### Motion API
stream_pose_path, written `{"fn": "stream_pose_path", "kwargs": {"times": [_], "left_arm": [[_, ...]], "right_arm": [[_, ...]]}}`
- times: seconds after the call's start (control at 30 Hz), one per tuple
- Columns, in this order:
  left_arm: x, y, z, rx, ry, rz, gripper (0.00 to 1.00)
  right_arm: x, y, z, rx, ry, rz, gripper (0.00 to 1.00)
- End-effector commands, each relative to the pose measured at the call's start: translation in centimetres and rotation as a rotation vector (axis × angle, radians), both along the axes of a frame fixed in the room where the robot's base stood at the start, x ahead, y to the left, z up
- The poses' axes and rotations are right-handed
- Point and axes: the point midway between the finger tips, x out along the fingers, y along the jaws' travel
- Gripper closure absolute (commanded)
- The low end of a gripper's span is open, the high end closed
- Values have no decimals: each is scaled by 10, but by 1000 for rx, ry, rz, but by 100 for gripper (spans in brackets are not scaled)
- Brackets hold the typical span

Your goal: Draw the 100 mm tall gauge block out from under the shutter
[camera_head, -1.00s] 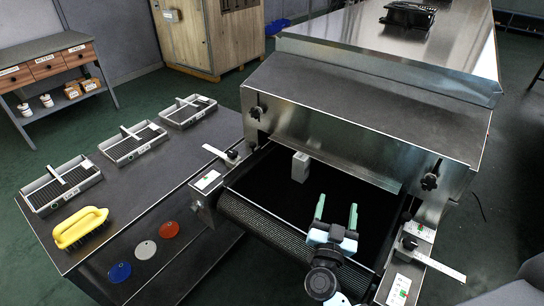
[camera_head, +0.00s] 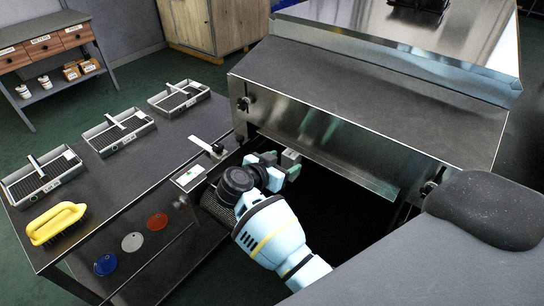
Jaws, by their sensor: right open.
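The pale grey gauge block (camera_head: 289,156) stands at the lower edge of the steel shutter (camera_head: 345,152), over the dark belt opening of the dryer. Only its upper part shows; my gripper covers the rest. My right gripper (camera_head: 281,165) is open, with its teal fingers just in front of the block. One finger is on the left of the block and the other on its near right side. I cannot tell whether they touch it. My left gripper is not in view.
A black knob (camera_head: 243,104) is on the hood's left side. The dark belt right of my gripper looks clear.

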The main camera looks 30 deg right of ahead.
Motion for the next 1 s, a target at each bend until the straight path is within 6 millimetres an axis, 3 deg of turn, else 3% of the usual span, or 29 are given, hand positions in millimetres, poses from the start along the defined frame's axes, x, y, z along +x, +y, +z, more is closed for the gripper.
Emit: {"fn": "stream_pose_path", "kwargs": {"times": [0.37,1.0], "left_arm": [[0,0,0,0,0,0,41],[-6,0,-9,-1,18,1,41]], "right_arm": [[2,1,-1,19,28,-5,34],[28,-61,-29,17,28,-5,34]]}}
